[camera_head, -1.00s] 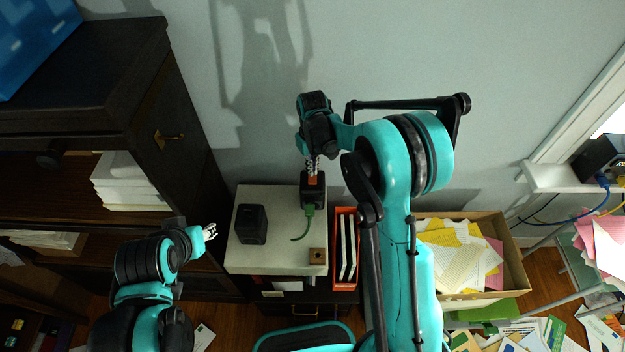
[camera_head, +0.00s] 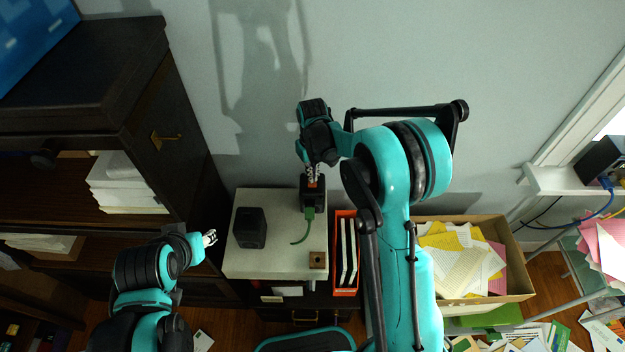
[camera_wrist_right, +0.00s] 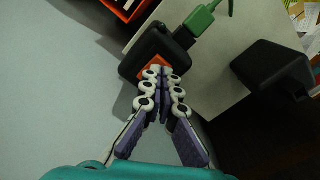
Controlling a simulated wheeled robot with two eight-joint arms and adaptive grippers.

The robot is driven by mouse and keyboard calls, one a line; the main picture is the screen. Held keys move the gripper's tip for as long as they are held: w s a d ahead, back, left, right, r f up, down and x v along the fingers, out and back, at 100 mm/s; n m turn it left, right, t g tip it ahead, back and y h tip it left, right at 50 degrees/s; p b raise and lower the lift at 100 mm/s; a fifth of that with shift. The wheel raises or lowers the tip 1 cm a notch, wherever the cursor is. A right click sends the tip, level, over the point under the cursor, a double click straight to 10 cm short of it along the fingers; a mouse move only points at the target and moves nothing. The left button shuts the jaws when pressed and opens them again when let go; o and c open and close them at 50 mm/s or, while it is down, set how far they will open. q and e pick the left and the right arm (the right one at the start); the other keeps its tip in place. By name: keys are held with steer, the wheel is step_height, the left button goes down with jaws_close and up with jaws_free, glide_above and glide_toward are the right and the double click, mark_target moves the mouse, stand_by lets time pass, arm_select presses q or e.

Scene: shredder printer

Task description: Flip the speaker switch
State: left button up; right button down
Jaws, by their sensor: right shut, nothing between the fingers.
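A black box-shaped speaker (camera_head: 312,194) stands at the back right of the white cabinet top, with a green plug (camera_head: 308,213) and cable in it. It also shows in the right wrist view (camera_wrist_right: 146,46), with an orange switch (camera_wrist_right: 180,65) on its near face. My right gripper (camera_head: 312,181) is shut and empty, and its fingertips (camera_wrist_right: 161,71) are at the orange switch, partly covering it. Whether they touch it I cannot tell. A second black speaker (camera_head: 250,228) stands to the left. My left gripper (camera_head: 210,238) is left of the cabinet, its fingers too small to judge.
The white cabinet top (camera_head: 278,262) carries a small brown block (camera_head: 317,260) at its front right. An orange holder with binders (camera_head: 345,255) stands right of it, then a cardboard box of papers (camera_head: 518,265). A dark shelf (camera_head: 185,150) rises at left; the wall is behind.

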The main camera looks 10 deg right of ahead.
steer(key=shift+f+b, duration=0.9)
steer(key=shift+f, duration=0.2)
stand_by(1.0)
steer(key=shift+r, duration=0.15)
steer(key=shift+r+p, duration=2.1)
steer(key=shift+r, duration=1.3)
